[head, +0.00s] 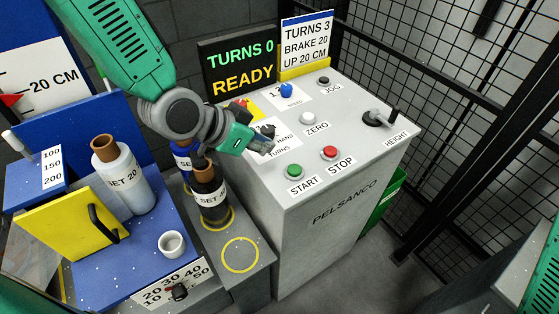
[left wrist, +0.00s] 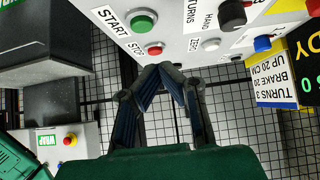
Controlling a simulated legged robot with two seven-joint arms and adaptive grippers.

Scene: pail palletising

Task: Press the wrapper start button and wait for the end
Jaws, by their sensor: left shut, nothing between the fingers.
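The green START button (head: 294,171) sits at the front left of the grey console's sloped top (head: 330,118). It also shows at the top of the left wrist view (left wrist: 143,23). The red STOP button (head: 330,152) is to its right. My left gripper (head: 264,145) is shut and empty, above the console's left side near the HAND TURNS label, apart from the START button. Its closed fingers show in the left wrist view (left wrist: 162,75). The display (head: 240,68) reads TURNS 0 and READY. My right gripper is not in view.
The console also bears a ZERO button (head: 308,118), a blue knob (head: 287,89), a JOG button (head: 324,80) and a HEIGHT lever (head: 381,117). Bottles labelled SET stand at left, one white (head: 123,178). A black mesh fence (head: 450,100) stands behind and right.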

